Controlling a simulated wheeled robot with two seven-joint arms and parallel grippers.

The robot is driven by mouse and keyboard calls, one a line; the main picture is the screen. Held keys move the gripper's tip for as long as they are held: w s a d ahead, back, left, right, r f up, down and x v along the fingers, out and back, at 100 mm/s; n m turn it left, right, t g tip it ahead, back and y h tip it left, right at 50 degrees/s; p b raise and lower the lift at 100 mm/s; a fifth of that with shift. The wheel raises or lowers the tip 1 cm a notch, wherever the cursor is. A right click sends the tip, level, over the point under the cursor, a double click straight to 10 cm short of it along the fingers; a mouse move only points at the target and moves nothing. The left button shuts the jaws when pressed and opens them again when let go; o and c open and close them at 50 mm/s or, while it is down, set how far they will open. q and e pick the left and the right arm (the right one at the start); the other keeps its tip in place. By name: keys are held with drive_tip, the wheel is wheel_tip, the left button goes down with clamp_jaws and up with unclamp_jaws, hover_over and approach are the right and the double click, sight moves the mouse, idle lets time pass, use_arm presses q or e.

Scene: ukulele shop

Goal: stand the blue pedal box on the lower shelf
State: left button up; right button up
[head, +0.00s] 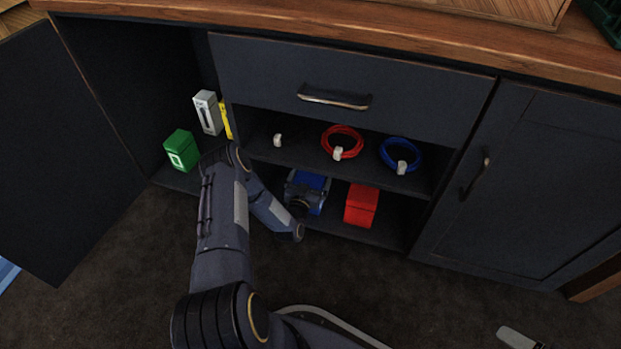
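The blue pedal box (314,181) is in the lower opening of the middle cabinet section, at its left side. The lower shelf (387,236) is dark. My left arm comes up from the bottom and bends down into this opening. Its gripper (299,188) is right at the box and overlaps its front and left side. The fingertips are dark and partly hidden, so I cannot tell whether they are closed on the box, or whether the box touches the shelf.
A red box (361,205) stands on the lower shelf, right of the blue one. The upper shelf holds red (342,141) and blue (400,154) cable coils. A green box (181,151) and a white box (208,112) stand in the left compartment. Its door (55,150) is open.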

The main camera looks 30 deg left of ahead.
use_arm(q)
drive_tip(key=shift+s+d+r, duration=0.1)
drive_tip(key=shift+s+r, duration=0.05)
drive_tip(key=shift+s, duration=0.1)
drive_tip(key=p+v, duration=0.5)
drive_tip(key=v, duration=0.6)
drive_tip(key=shift+s, duration=0.25)
